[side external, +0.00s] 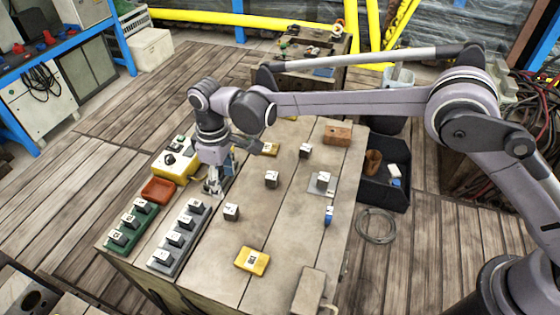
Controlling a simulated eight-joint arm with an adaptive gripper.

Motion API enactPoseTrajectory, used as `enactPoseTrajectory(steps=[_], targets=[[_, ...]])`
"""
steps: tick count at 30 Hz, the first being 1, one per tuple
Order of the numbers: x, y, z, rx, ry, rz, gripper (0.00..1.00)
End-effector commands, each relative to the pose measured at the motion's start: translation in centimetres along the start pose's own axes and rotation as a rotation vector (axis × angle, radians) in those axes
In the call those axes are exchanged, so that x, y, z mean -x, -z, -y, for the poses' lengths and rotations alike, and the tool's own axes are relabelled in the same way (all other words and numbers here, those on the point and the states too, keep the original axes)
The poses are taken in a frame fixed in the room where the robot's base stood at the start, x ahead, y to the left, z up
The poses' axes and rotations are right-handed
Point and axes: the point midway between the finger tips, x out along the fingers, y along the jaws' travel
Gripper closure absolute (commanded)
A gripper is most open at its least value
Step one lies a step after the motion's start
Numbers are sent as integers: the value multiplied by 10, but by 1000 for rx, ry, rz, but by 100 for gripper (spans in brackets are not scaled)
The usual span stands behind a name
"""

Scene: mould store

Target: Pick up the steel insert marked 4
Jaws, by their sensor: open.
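Several small dark steel inserts with white marked tops stand on the wooden table (290,218). One insert (231,211) is near the front middle, one (272,179) is behind it, and another (305,150) is farther back. One more insert (323,181) stands on a thin grey plate. Others sit in a grey rack (186,243) and a green rack (130,228) at the left. The marks are too small to read, so I cannot tell which is 4. My gripper (213,190) is open and points down, left of the loose inserts, just behind the grey rack.
A yellow block (252,261) lies in front. A blue item (329,215) and a brown block (338,134) are at the right. Bare table lies between the loose inserts.

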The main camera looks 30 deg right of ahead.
Motion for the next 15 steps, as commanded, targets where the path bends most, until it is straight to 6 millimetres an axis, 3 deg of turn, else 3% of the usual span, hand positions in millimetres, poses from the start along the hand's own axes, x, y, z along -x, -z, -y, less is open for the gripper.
enactPoseTrajectory(steps=[15], targets=[[-58,1,3,6,1,5,43]])
